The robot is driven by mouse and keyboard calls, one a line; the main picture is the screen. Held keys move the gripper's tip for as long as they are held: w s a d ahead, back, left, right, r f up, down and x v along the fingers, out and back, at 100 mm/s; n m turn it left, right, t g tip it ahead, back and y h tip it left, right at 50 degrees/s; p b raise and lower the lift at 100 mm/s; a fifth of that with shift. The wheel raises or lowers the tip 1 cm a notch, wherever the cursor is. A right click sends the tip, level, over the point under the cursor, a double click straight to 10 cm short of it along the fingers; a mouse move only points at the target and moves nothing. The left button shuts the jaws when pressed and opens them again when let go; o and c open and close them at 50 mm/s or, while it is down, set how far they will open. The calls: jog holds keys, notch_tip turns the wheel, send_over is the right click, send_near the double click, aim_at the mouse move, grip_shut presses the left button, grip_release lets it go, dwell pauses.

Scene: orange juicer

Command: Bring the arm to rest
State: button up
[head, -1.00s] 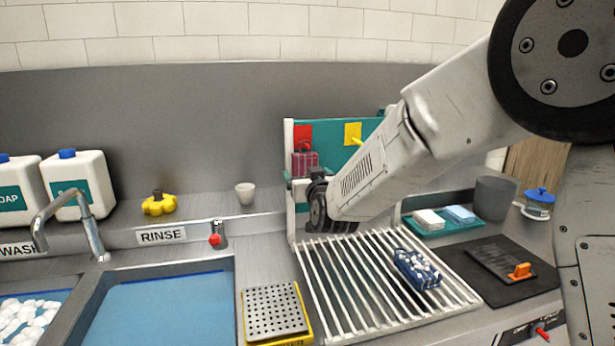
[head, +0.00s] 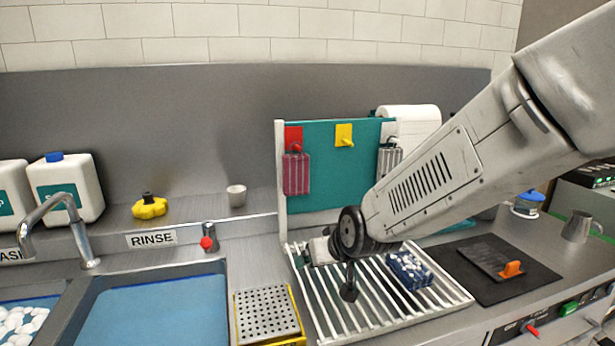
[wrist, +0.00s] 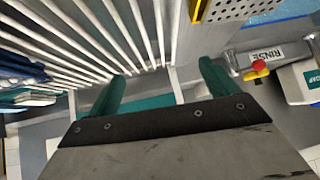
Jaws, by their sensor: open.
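My arm reaches in from the upper right of the head view. My gripper (head: 305,256) hangs above the left part of the white slatted rack (head: 335,318), in front of the teal board, and looks small and partly hidden by my wrist. In the wrist view its two green fingers (wrist: 162,85) stand well apart with nothing between them. The rack's bars run past the fingers at upper left there. No contact with the rack or the board shows.
A teal board (head: 340,180) with hanging cloths stands behind the rack. A blue patterned bundle (head: 410,270) lies on the rack. A yellow tray with a perforated top (head: 268,314) and the rinse basin (head: 155,305) are left. A black mat (head: 535,282) is right.

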jog(key=s+d+r+m+g+h, duration=0.2)
jog(key=s+d+r+g, duration=0.1)
jog(key=s+d, duration=0.8)
jog(key=s+d+r+m+g+h, duration=0.1)
jog(key=s+d+r, duration=0.4)
jog(key=s+d, duration=0.7)
jog(key=shift+s+m+g+h, duration=0.45)
jog(key=shift+s+g, duration=0.85)
jog(key=shift+s, duration=2.25)
jog(key=shift+d+r, duration=0.1)
